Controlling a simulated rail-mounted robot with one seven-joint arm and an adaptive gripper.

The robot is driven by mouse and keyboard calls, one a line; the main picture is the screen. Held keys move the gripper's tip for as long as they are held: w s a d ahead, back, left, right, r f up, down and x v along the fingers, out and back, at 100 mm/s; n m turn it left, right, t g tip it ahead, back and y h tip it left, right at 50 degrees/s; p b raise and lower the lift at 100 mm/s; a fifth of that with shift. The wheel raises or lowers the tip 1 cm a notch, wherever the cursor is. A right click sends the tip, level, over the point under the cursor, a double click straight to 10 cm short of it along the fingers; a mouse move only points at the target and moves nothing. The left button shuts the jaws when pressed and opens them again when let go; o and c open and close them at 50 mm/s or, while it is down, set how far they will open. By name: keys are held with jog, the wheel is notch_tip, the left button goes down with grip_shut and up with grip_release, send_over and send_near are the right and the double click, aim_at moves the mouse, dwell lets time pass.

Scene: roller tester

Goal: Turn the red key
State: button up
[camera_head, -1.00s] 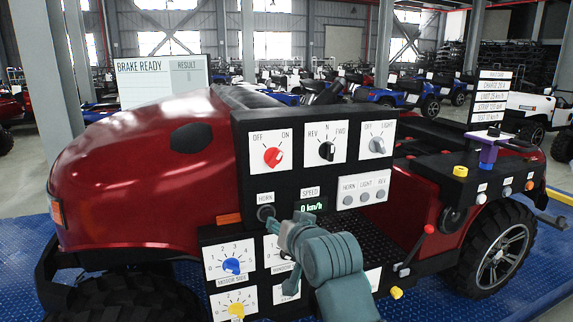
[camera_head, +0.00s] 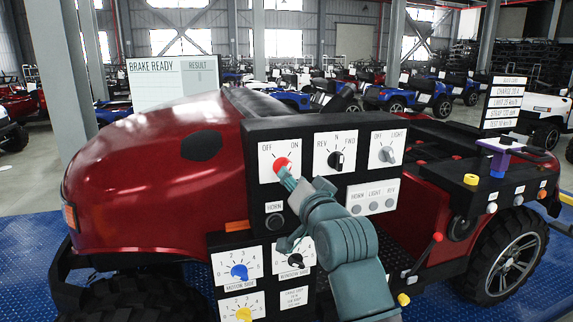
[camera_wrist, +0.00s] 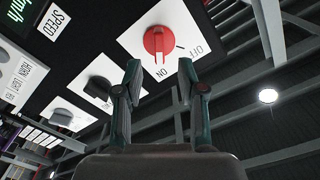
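The red key (camera_head: 281,163) is a round knob with a raised grip on a white OFF/ON plate (camera_head: 267,172), at the upper left of the black panel. My gripper (camera_head: 286,174) is directly in front of it and partly hides it in the head view. In the wrist view the red key (camera_wrist: 158,41) lies ahead, between and beyond the two fingertips. My gripper (camera_wrist: 160,75) is open there, with a clear gap between the fingers and nothing held. Whether a finger touches the key cannot be told.
The black REV/N/FWD knob (camera_head: 337,160) and grey light knob (camera_head: 388,155) sit to the right on the same panel. The horn button (camera_head: 275,221) is below. My arm hides the speed display in the head view. A blue knob (camera_head: 239,271) is lower left.

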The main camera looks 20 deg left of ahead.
jog(key=p+x, duration=0.1)
jog(key=x, duration=0.5)
grip_shut()
